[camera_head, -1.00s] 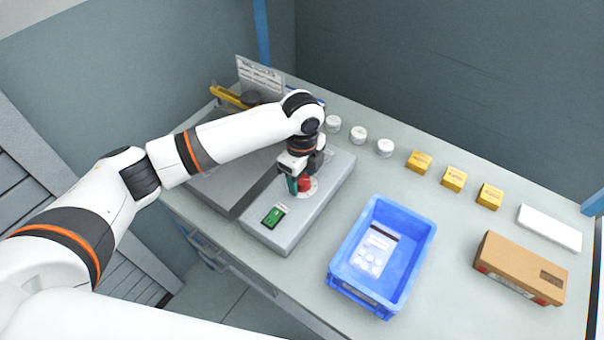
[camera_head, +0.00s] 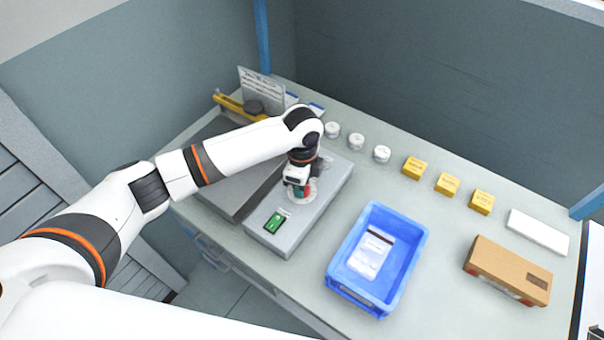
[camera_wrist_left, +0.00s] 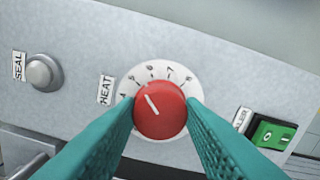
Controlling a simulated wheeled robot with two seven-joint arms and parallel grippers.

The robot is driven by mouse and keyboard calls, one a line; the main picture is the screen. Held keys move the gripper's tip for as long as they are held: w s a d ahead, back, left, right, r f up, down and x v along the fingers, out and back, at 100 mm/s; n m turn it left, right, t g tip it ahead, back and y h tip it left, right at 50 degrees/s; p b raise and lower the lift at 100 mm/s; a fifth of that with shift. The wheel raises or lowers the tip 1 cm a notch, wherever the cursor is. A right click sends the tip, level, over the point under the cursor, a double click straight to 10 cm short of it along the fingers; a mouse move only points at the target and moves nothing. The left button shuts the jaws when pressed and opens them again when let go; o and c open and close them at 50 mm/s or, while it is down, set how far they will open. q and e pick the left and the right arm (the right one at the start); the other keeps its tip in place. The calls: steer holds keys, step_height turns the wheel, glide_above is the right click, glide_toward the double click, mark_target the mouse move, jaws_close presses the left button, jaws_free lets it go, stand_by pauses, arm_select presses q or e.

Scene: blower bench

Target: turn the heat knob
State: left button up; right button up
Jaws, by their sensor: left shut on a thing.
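The red heat knob (camera_wrist_left: 160,109) sits on a white numbered dial (camera_wrist_left: 190,84) beside the label HEAT. Its white pointer line slants up and left, toward the lower numbers. The teal fingers of my left gripper (camera_wrist_left: 160,112) are shut on the knob, one on each side. In the head view my left gripper (camera_head: 299,190) is over the grey control panel (camera_head: 270,235), and the wrist partly hides the knob. My right gripper does not show.
A grey button (camera_wrist_left: 42,72) labelled SEAL is left of the knob, and a green rocker switch (camera_wrist_left: 272,133) is right. A blue bin (camera_head: 337,268) stands right of the panel. White jars, yellow boxes (camera_head: 447,184) and a brown box (camera_head: 508,270) stand farther right.

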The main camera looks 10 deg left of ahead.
arm_select(q)
steer(key=n+p, duration=0.1)
steer(key=p, duration=0.1)
steer(key=n+p, duration=0.4)
steer(key=shift+r, duration=0.25)
steer(key=shift+f+n+p, duration=0.2)
steer(key=shift+n+p, duration=1.15)
steer(key=shift+n, duration=0.45)
steer(key=o, duration=1)
step_height(320, 180, up, 12)
steer(key=b, duration=0.2)
steer(key=shift+b, duration=0.3)
steer(key=shift+s+f, duration=0.1)
